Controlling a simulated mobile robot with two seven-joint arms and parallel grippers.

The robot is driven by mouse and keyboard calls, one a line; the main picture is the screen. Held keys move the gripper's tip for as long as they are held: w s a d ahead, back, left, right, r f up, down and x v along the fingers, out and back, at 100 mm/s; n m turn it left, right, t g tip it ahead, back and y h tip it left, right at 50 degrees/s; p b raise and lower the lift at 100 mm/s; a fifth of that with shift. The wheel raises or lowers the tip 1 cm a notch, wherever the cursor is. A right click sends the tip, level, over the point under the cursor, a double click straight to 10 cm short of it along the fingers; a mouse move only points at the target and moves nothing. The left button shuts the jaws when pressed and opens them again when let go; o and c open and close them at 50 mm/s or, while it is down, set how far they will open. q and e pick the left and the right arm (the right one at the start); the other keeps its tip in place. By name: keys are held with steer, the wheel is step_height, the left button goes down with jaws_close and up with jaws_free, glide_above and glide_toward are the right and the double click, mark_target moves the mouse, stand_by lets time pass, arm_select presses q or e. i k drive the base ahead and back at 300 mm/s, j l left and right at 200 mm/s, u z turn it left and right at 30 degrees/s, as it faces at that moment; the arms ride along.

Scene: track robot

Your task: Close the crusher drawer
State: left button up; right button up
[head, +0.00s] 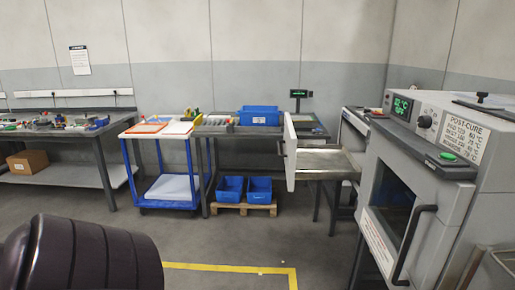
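An open drawer with a tall white front panel (290,152) and a bar handle sticks out to the left in the middle right of the head view. Its shallow metal tray (328,164) shows behind the panel. The tray runs to a grey-white machine (354,137), which looks like the crusher and is partly hidden by the post-cure oven. Neither gripper shows. A dark ribbed part at the lower left seems to be my own arm, well apart from the drawer.
The post-cure oven (447,170), with a black door handle, fills the right side. A blue trolley (160,205), a bench with blue bins (258,116) and a workbench (60,132) line the wall. Open floor (235,245) with a yellow line lies before the drawer.

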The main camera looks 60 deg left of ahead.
mark_target(301, 162)
steer(key=j+u, duration=0.1)
steer(key=u, duration=1.25)
steer(key=i+j, duration=0.2)
steer(key=j, duration=0.2)
steer(key=i+j+u, duration=0.15)
steer(key=j, duration=0.25)
